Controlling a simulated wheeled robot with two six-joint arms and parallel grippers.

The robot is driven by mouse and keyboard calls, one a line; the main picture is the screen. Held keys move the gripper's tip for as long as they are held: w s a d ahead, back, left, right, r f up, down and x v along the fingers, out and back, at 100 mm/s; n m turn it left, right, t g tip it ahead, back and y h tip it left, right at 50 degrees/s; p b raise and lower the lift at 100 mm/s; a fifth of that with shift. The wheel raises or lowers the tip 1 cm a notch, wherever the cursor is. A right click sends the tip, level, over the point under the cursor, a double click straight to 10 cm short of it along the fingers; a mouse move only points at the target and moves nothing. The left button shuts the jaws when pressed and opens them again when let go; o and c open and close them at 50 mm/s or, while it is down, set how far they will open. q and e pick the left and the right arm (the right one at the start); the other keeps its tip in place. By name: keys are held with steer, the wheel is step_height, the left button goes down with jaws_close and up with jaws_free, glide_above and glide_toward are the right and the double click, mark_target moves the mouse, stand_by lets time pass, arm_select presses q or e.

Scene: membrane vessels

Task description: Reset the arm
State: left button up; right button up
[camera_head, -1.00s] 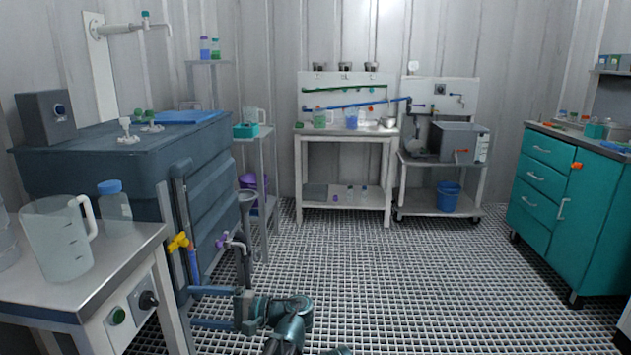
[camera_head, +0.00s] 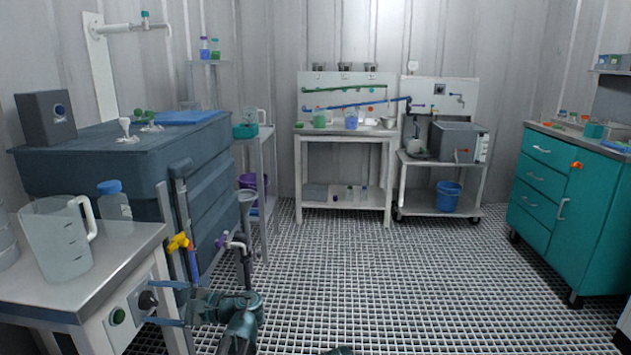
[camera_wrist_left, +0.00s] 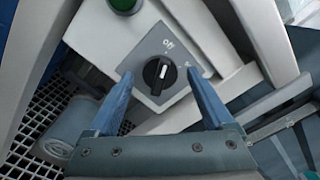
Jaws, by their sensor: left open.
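My left gripper (camera_head: 151,304) is open, its two blue fingers pointing left at the front panel of the steel-topped bench. In the left wrist view the open fingers (camera_wrist_left: 159,73) stand on either side of a black rotary knob (camera_wrist_left: 159,74) on a grey plate marked "off". I cannot tell whether they touch the knob. The knob (camera_head: 148,300) also shows in the head view, near the fingertips. A green button (camera_head: 118,316) sits to its left on the same panel. My right gripper is not in view.
A clear jug (camera_head: 58,240) and a blue-capped bottle (camera_head: 113,205) stand on the bench. A dark blue tank (camera_head: 95,160) is behind, with yellow (camera_head: 179,241) and purple (camera_head: 222,240) valve handles near my arm. The grated floor (camera_head: 400,270) is clear to the right.

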arm_select(q)
steer(key=m, duration=0.4)
steer(key=shift+m, duration=1.6)
